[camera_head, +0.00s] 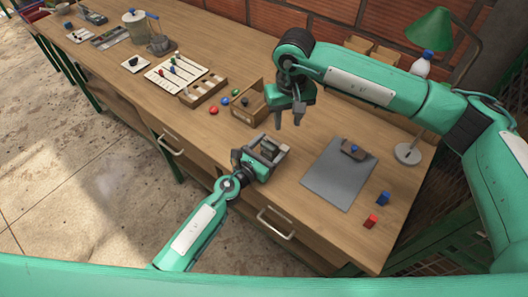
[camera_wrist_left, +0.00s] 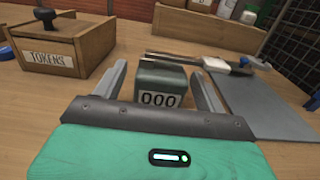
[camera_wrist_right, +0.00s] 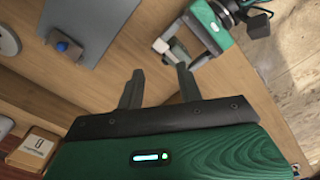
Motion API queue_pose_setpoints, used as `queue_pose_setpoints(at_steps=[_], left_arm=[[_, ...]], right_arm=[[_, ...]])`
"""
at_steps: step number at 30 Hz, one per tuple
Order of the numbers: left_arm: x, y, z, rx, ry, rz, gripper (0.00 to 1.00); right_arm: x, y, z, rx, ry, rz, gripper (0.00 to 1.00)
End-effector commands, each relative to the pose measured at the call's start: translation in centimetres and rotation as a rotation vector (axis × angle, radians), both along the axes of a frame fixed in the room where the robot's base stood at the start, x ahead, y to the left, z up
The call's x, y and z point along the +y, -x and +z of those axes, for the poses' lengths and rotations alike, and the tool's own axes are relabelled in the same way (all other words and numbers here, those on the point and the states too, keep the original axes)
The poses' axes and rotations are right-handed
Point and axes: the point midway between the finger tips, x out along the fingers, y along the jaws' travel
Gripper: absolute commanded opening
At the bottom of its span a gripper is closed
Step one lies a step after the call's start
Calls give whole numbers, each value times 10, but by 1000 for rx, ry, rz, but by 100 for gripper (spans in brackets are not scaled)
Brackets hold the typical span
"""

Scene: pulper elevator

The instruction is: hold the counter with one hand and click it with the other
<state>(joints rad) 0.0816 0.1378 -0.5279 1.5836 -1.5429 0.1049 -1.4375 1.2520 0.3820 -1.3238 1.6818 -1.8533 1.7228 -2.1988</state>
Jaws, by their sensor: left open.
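The counter (camera_wrist_left: 160,83) is a small dark green box with a white "000" face, on the table. In the left wrist view it stands between the two fingers of my left gripper (camera_wrist_left: 162,90), which is open with a gap at each side. In the head view the left gripper (camera_head: 268,152) is low at the table's front edge and partly hides the counter. My right gripper (camera_head: 288,120) hangs above the table, behind the counter, fingers down. In the right wrist view its fingers (camera_wrist_right: 160,85) are apart with nothing between them.
A tokens box (camera_wrist_left: 50,52) with a dark knob stands left of the counter. A green lamp (camera_head: 430,30) stands at the back right.

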Motion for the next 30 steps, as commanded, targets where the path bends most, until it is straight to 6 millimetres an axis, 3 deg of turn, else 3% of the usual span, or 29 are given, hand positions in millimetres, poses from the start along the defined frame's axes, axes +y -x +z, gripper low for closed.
queue_pose_setpoints(at_steps=[8,16,17,21,23,30], left_arm=[[-1,-2,0,1,-1,0,73],[-1,-1,0,0,0,0,24],[-1,-1,0,-1,-1,0,23],[-1,-1,0,-1,-1,0,23],[-1,-1,0,-1,-1,0,23],[-1,-1,0,-1,-1,0,23]], right_arm=[[0,0,0,0,0,0,36],[0,0,0,0,0,0,36],[0,0,0,0,0,0,36],[0,0,0,0,0,0,9],[0,0,0,0,0,0,0],[0,0,0,0,0,0,0]])
